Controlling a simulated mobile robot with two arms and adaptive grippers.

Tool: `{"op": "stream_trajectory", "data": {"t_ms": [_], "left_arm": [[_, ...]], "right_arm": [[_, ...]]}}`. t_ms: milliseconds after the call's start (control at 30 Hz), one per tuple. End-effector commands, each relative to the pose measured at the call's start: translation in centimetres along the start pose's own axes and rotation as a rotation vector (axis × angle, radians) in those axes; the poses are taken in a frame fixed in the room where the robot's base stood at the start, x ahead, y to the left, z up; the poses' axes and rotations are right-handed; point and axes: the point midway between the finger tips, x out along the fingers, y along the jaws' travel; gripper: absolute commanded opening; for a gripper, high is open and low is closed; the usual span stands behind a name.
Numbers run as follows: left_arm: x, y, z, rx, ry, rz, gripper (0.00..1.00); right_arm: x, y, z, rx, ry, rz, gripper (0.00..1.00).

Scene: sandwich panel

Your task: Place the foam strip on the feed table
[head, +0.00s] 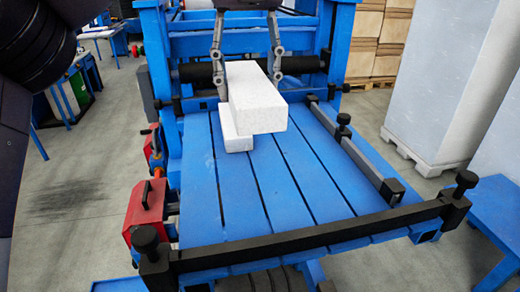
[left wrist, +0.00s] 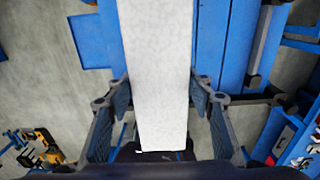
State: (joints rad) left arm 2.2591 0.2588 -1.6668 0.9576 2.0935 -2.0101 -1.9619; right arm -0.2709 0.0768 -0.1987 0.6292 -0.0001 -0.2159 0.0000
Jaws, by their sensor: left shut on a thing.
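A long white foam strip (head: 257,105) is between the fingers of my left gripper (head: 250,86), which is shut on it. In the left wrist view the strip (left wrist: 157,70) runs lengthwise between both fingers (left wrist: 159,95). A second, smaller white piece (head: 236,136) shows at the lower left of the held strip and is partly hidden by it. The held strip is over the blue slatted feed table (head: 205,205); any gap beneath it is hard to judge. My right gripper is not in view.
A black bar (head: 300,238) with knobs crosses the table's front edge. A grey guide rail (head: 355,158) runs along its right side. A black roller (head: 195,73) and blue frame stand behind. The table's front and middle slats are bare.

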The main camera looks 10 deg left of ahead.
Motion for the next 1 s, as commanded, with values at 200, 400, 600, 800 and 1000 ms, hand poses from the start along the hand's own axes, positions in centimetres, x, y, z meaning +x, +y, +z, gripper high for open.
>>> {"op": "stream_trajectory", "data": {"t_ms": [200,400,600,800,1000], "left_arm": [[4.0,0.0,0.0,0.004,0.007,0.001,0.24],[9.3,0.1,0.0,0.002,0.004,0.0,0.24],[13.1,0.1,0.0,-0.001,0.001,0.001,0.24],[15.2,0.1,0.1,-0.003,-0.002,0.0,0.24],[17.8,0.1,0.0,-0.001,0.0,0.002,0.24]], "right_arm": [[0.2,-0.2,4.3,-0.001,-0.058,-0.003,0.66],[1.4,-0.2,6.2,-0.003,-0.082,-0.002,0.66],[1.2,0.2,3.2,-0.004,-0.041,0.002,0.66],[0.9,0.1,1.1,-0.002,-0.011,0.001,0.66],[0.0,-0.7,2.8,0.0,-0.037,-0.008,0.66]]}}
